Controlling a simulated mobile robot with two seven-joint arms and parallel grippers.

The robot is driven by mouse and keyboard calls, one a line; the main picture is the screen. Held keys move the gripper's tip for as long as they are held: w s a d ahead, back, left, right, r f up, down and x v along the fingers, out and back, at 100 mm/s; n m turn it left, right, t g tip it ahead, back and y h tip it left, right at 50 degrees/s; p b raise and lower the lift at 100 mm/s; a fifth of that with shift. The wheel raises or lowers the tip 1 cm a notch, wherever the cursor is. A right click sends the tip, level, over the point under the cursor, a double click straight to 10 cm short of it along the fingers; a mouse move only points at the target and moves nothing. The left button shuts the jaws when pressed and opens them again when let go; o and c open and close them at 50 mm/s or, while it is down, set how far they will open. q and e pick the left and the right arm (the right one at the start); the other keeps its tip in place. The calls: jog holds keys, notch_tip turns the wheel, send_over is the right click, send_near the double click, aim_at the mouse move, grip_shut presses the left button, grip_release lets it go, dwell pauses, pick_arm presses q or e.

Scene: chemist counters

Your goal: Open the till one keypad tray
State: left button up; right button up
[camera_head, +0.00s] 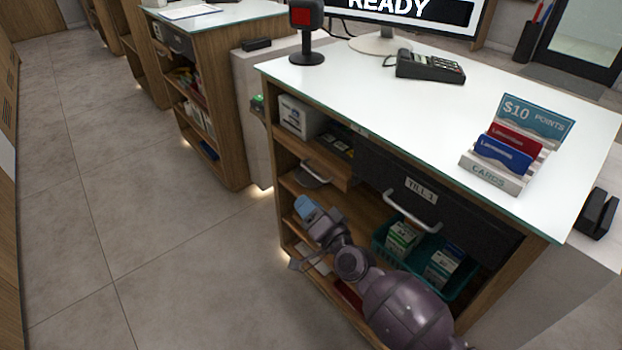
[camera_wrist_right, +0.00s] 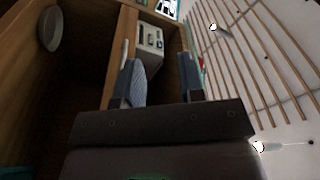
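The till one counter stands at the right in the head view, with a black drawer (camera_head: 430,205) labelled TILL 1. Left of it, a wooden tray front (camera_head: 318,163) sits under the counter top, with a dark keypad-like item (camera_head: 338,142) behind it. A pale curved handle (camera_head: 315,178) shows just below this front. My right gripper (camera_head: 308,210) is low in front of the counter, below the handle and apart from it. In the right wrist view my right gripper (camera_wrist_right: 159,68) has its two blue-grey fingers spread, with nothing held. My left gripper is out of view.
A white boxy device (camera_head: 300,117) sits left of the tray; it also shows in the wrist view (camera_wrist_right: 150,42). A teal basket (camera_head: 440,283) of boxes stands on the shelf below the drawer. A card stand (camera_head: 492,172) is on top. Floor at the left is clear.

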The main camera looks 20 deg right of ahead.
jog(key=d+f+m+h, duration=0.3)
jog(key=d+m+h, duration=0.2)
jog(key=m, duration=0.3)
pick_arm(q)
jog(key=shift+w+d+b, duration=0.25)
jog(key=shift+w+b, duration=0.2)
jog(key=shift+b, duration=0.55)
pick_arm(e)
jog(key=w, duration=1.1)
jog(key=shift+w+d+r+m, duration=0.3)
jog(key=shift+w+r+m, duration=0.05)
jog(key=shift+r+m, duration=0.05)
jog(key=shift+c, duration=0.5)
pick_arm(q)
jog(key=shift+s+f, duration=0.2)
pick_arm(e)
grip_shut()
